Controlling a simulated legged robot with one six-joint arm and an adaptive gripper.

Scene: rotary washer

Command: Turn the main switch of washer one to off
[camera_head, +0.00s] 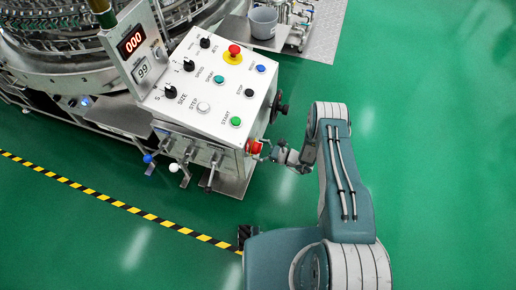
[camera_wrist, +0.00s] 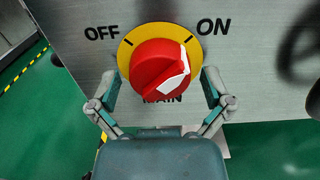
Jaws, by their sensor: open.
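The main switch (camera_wrist: 150,62) is a red rotary knob on a round yellow plate (camera_wrist: 124,50) on a grey panel in the wrist view. "OFF" is printed upper left of it and "ON" upper right; the word "MAIN" below is partly covered. The knob's ridge slants from lower left to upper right, with a white mark on its right side, its upper end toward ON. In the head view the switch shows red (camera_head: 254,146) at the console's lower right corner. My gripper (camera_wrist: 162,88) is open, one finger on each side of the knob's lower part; contact is unclear.
The washer console (camera_head: 187,118) carries knobs, buttons and displays. A dark handwheel (camera_head: 281,108) juts from its right side, close to my gripper. Green floor to the right is clear.

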